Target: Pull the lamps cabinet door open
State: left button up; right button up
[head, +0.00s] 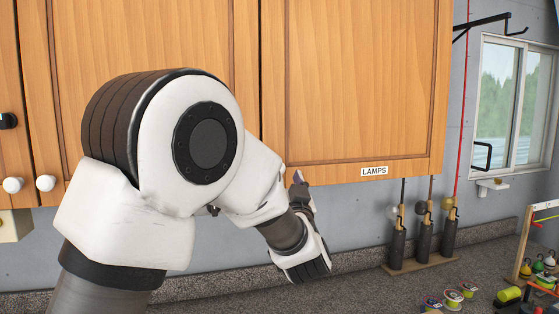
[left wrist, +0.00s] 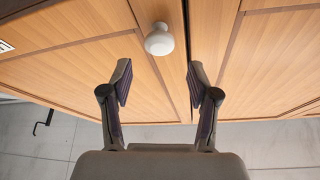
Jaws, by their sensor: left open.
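The lamps cabinet door (head: 345,85) is the wooden door at the right of the head view, with a "LAMPS" label (head: 374,171) at its lower edge. It looks shut. In the left wrist view its white round knob (left wrist: 159,40) sits beside the seam with the neighbouring door. In the head view my arm hides this knob. My left gripper (head: 298,178) is at the door's lower left corner. In the left wrist view the left gripper (left wrist: 162,82) is open and empty, with the knob beyond its fingertips, between their lines. My right gripper is not in view.
Neighbouring wooden doors (head: 150,35) have white knobs (head: 45,183) at the left. Below is a grey speckled counter (head: 370,290) with a rack of dark cylinders (head: 425,240), spools (head: 453,298) and a wooden frame (head: 523,245). A window (head: 515,90) is at the right.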

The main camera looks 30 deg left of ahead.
pick_arm(q)
jog(key=shift+g, duration=0.3)
jog(key=w+a+p, duration=0.1)
jog(key=w+a, duration=0.3)
jog(key=shift+a+r, duration=0.1)
jog(key=shift+a, duration=0.05)
jog(key=shift+s+d+r, duration=0.2)
jog(key=shift+s+d, duration=0.1)
jog(key=shift+d, duration=0.1)
jog(key=shift+c, duration=0.6)
jog(key=shift+a, duration=0.1)
grip_shut()
